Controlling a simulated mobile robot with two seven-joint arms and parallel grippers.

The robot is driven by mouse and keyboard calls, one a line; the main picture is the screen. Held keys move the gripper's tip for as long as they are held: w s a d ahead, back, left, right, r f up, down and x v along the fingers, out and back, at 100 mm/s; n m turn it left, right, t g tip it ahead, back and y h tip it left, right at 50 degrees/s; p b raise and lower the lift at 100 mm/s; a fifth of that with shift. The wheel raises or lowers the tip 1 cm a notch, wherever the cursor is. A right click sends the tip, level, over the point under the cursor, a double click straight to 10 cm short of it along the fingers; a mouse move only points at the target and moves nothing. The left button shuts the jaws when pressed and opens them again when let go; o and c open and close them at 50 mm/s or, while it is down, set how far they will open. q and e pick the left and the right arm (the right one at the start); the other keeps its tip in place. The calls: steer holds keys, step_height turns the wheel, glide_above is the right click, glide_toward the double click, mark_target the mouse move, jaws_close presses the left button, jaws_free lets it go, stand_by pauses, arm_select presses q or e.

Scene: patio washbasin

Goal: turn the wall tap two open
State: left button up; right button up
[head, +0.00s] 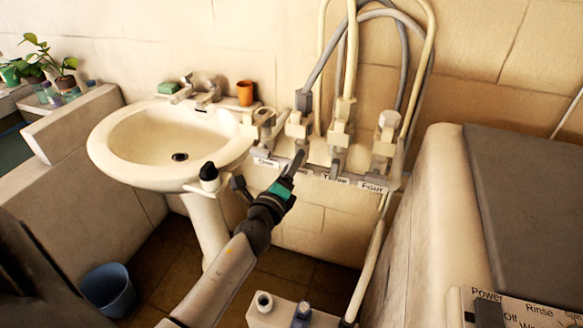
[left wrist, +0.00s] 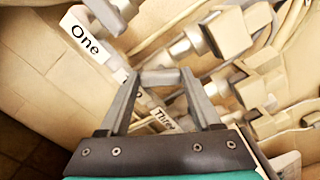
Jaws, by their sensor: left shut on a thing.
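Wall tap two (head: 297,125) is a pale tap body with a grey hose, second from left in the row of taps on the wall ledge. My left gripper (head: 294,165) reaches up to it from below and is shut on its grey handle. In the left wrist view, the fingertips (left wrist: 160,78) close on a grey piece between them. The label under tap two is mostly covered by the gripper. Taps three (head: 340,130) and four (head: 384,140) stand to its right, tap one (head: 266,125) to its left. My right gripper is not in view.
A white washbasin (head: 125,170) stands to the left, with an orange cup (head: 245,93) and a green soap (head: 168,88) at its back. A washing machine with a dark lid (head: 525,200) is close on the right. A blue bucket (head: 108,290) stands on the floor.

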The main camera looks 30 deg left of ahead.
arm_select(q)
steer(key=n, duration=0.6)
steer(key=shift+f, duration=0.1)
steer(key=shift+n, duration=0.3)
stand_by(0.3)
steer(key=o, duration=1.4)
steer(key=v, duration=1.5)
steer(key=shift+s+d, duration=0.1)
steer(key=shift+d, duration=0.05)
